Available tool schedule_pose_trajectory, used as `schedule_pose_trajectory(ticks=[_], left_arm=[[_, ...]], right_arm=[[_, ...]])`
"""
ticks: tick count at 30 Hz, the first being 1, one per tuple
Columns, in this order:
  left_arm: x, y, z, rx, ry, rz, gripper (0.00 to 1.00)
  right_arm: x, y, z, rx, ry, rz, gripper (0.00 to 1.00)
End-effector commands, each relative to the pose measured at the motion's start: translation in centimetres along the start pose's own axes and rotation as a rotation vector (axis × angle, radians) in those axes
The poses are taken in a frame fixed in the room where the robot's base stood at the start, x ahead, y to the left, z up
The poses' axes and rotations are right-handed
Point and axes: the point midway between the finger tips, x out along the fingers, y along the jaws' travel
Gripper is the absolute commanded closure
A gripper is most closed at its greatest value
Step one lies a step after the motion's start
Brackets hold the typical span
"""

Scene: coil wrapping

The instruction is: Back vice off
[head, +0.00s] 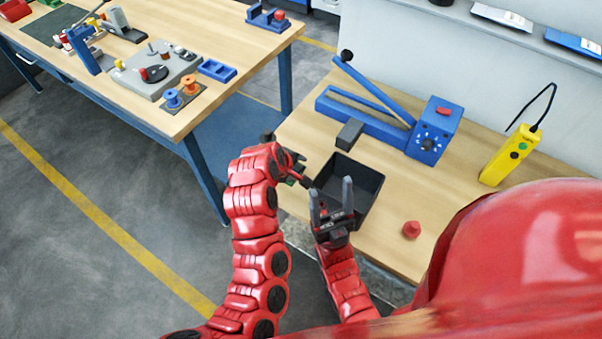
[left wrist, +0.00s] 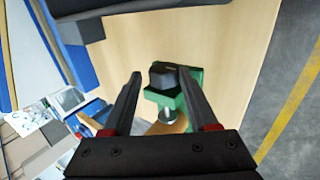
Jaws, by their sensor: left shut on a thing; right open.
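A small green vice (left wrist: 195,82) with a black knob (left wrist: 163,74) and a metal screw (left wrist: 167,114) sits at the wooden bench's edge in the left wrist view. My left gripper (left wrist: 160,80) has one finger on each side of the knob and is shut on it. In the head view my left gripper (head: 299,174) is at the bench's front edge, left of the dark tray, and my arm hides most of the vice. My right gripper (head: 331,196) is open and empty, its fingers pointing up in front of the tray.
The dark open tray (head: 370,182) stands close to both grippers. Behind it are a grey block (head: 349,134) and a blue lever machine (head: 432,130). A red part (head: 411,229) and a yellow pendant (head: 509,156) are to the right. Another bench (head: 170,123) stands at left.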

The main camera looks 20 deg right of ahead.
Motion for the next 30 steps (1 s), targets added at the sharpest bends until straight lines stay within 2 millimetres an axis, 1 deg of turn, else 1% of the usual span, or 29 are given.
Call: schedule_pose_trajectory(ticks=[1,3,5,11,14,16,18,21,25,30], left_arm=[[-0.1,0.5,0.0,0.000,0.003,0.045,0.76],[-0.3,0.6,-0.1,0.000,0.003,0.063,0.77],[-0.4,0.7,-0.1,0.002,0.003,0.066,0.77],[-0.4,0.7,-0.1,0.002,0.003,0.069,0.73],[0.1,0.1,0.1,-0.001,-0.001,0.124,0.69],[0.4,-0.5,-0.1,-0.004,0.003,0.199,0.68],[0.5,-0.8,-0.1,-0.005,0.005,0.274,0.70],[0.2,-0.6,-0.1,-0.001,0.005,0.346,0.74],[-0.3,-0.4,-0.1,0.002,0.004,0.379,0.80],[-0.5,-0.2,0.0,0.003,0.003,0.380,0.76]], right_arm=[[-0.5,0.0,0.1,0.000,0.000,0.000,0.36],[-0.5,0.0,0.1,0.000,0.000,0.000,0.36],[-0.4,0.0,0.1,0.000,0.000,0.000,0.36],[-0.5,0.0,0.1,0.000,0.000,0.000,0.36],[-1.9,-0.1,0.3,0.000,0.000,0.000,0.36],[-3.5,-0.2,0.6,0.000,0.000,0.000,0.36],[-5.0,-0.2,0.8,0.000,0.000,0.000,0.36],[-6.2,-0.3,1.1,0.000,0.000,0.000,0.36],[-6.4,-0.3,1.1,0.000,0.000,0.000,0.36],[-6.2,-0.3,1.1,0.000,0.000,0.000,0.36]])
